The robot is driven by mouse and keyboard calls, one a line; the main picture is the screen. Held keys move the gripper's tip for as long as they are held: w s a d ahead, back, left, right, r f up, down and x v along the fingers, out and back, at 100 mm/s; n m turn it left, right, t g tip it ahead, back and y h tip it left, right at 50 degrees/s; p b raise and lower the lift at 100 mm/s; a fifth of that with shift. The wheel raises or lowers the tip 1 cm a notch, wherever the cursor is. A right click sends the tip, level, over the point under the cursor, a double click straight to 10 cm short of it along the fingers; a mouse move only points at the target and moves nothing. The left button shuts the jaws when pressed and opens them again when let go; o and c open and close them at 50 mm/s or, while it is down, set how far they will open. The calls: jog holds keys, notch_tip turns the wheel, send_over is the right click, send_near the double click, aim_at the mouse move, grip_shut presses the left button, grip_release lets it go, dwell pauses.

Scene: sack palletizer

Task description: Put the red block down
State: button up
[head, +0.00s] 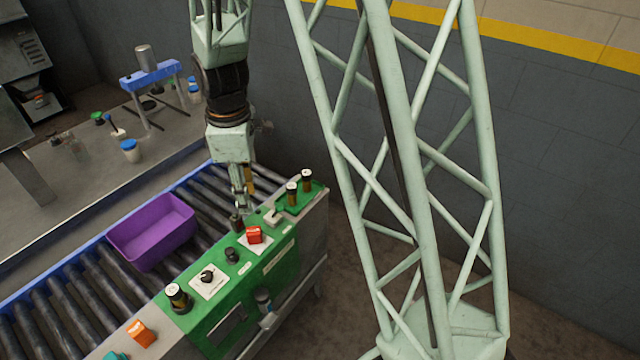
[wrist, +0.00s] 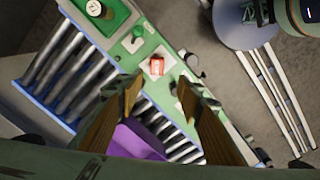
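The red block (head: 254,235) rests on a white square plate on the green panel (head: 215,307) beside the rollers. In the wrist view the red block (wrist: 157,66) shows beyond and between the fingertips, with no finger visibly touching it. My gripper (head: 241,207) hangs over the far part of the panel, behind the block in the head view. In the wrist view my gripper (wrist: 160,86) has its two brown-padded fingers spread wide, with nothing held between them. The exact height of the fingertips above the panel is unclear.
A purple bin (head: 153,232) sits on the roller conveyor (head: 93,276). Black knobs (head: 207,276) and several upright cylinders (head: 178,297) stand on the panel. An orange block (head: 141,333) lies at the near end. A blue-topped stand (head: 151,74) is on the back table.

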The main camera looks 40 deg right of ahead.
jog(key=s+r+m+t, duration=0.1)
jog(key=s+r+m, duration=0.2)
jog(key=s+r, duration=0.6)
jog(key=s+r+m+t, duration=0.1)
jog(key=s+r+m, duration=0.35)
jog(key=r, duration=0.75)
jog(key=s+r+m+t, duration=0.1)
jog(key=s+r+m, duration=0.1)
jog(key=s, duration=0.8)
jog(key=s+r+m, duration=0.2)
jog(key=s+r, duration=0.3)
jog(key=s, duration=0.5)
jog(key=shift+r+t, duration=0.3)
jog(key=shift+t, duration=0.1)
jog(key=shift+d+f, duration=0.1)
